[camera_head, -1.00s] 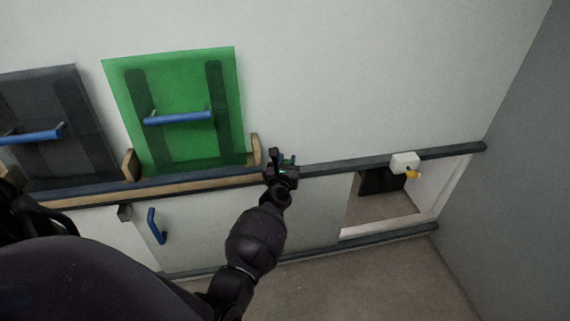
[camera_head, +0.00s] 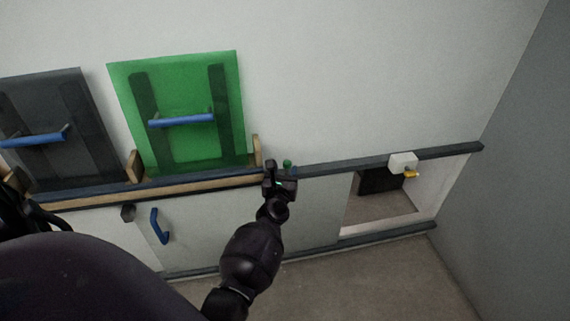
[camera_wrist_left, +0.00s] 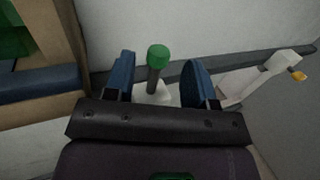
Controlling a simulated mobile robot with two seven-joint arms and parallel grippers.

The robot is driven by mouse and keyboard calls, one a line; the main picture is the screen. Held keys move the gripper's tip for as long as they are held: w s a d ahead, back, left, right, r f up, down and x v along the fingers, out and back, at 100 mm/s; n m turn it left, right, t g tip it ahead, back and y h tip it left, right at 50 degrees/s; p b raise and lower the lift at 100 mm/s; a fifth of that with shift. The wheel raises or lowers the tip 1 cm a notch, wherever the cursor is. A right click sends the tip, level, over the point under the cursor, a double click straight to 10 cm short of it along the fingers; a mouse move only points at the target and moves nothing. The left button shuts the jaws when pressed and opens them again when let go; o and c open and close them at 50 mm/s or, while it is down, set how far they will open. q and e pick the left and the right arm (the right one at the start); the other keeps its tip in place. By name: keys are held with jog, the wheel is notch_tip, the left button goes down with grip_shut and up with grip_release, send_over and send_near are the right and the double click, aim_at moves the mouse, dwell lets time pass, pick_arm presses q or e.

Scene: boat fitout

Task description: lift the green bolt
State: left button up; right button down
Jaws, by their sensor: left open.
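The green bolt shows in the left wrist view as a round green knob (camera_wrist_left: 158,55) on a dark upright pin, standing on a small white block (camera_wrist_left: 152,95). My right gripper is not in view.
A dark rail (camera_head: 340,165) runs along the wall. A green panel with a blue handle (camera_head: 180,119) leans at left beside a dark grey panel (camera_head: 55,130). A white block with a yellow catch (camera_head: 404,162) sits on the rail at right, above an opening. A door has a blue handle (camera_head: 159,226).

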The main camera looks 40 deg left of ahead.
pick_arm(q)
jog(key=shift+v, duration=1.3)
